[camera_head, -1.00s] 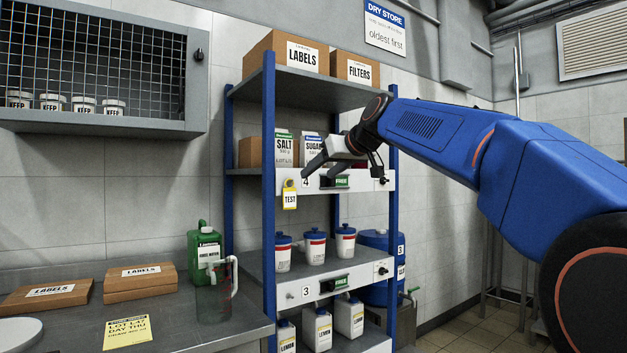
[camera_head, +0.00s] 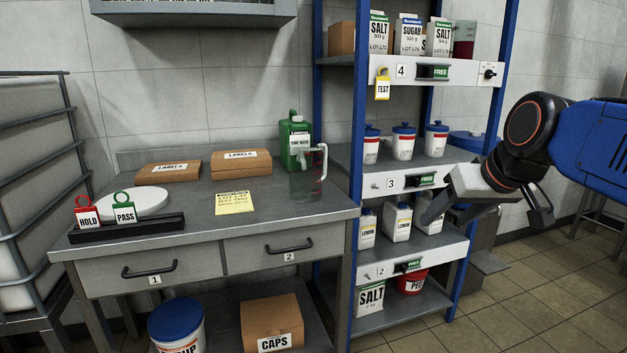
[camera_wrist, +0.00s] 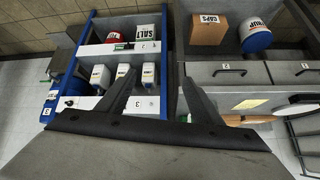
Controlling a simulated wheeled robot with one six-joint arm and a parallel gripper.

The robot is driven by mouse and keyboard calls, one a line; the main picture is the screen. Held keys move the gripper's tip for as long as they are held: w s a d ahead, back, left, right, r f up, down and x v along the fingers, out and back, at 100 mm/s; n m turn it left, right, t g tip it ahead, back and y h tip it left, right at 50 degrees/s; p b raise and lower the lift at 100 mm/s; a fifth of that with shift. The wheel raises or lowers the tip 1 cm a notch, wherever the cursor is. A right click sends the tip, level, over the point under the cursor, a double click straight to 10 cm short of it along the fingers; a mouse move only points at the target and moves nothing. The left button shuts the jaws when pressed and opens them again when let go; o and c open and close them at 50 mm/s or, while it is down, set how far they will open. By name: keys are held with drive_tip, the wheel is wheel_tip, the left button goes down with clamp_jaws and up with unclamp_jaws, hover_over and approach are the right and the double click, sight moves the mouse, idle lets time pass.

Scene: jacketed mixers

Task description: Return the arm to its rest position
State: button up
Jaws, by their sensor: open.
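My gripper (camera_head: 432,212) shows at the right of the head view, in front of the blue-posted shelf rack (camera_head: 358,120), about level with its lower shelves. My blue arm reaches in from the right edge. In the wrist view my gripper (camera_wrist: 158,92) has its two dark fingers spread wide apart, with nothing between them. The rack lies beyond the fingers there, appearing upside down. Part of the shelf marked 2 is hidden behind my gripper in the head view.
A steel counter (camera_head: 290,222) with two drawers stands left of the rack. It bears a green jug (camera_head: 295,140), a clear pitcher (camera_head: 305,178), label boxes (camera_head: 240,161) and hold/pass tags (camera_head: 124,210). Tiled floor (camera_head: 500,310) is free at lower right.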

drive_tip(key=s+d+f+m+g+h, duration=0.1)
drive_tip(key=s+d+f+g, duration=0.1)
drive_tip(key=s+f, duration=1.5)
wheel_tip(320, 180, down, 4)
drive_tip(key=shift+d+r+g+h, duration=0.15)
drive_tip(key=shift+r+g+h, duration=0.15)
drive_tip(key=shift+g, duration=0.1)
idle(0.5)
